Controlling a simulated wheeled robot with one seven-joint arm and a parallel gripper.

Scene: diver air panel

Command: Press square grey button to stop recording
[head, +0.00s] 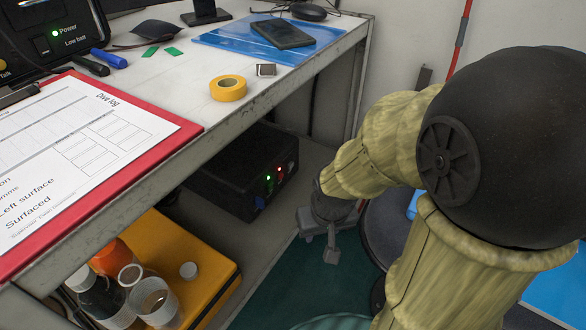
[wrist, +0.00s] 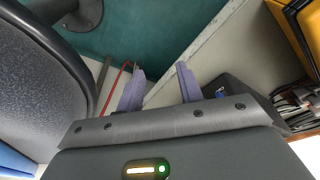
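No square grey button can be made out in either view. A black box (head: 243,172) with small green and red lights and a blue part on its front sits on the lower shelf under the desk. Part of it shows in the wrist view (wrist: 233,92) to the right of the fingers. My gripper (head: 328,256) hangs below desk height, in front of the shelf and to the right of the box, apart from it. In the wrist view, its two purple-grey fingers (wrist: 160,69) are spread with nothing between them.
The desk (head: 185,63) holds a red clipboard (head: 170,145), yellow tape (head: 228,88), a phone (head: 283,34) and a black panel (head: 35,40) marked Power. A yellow case (head: 205,262) with bottles and cups is lower left. A rounded dark seat-like thing (wrist: 40,95) is close left in the wrist view.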

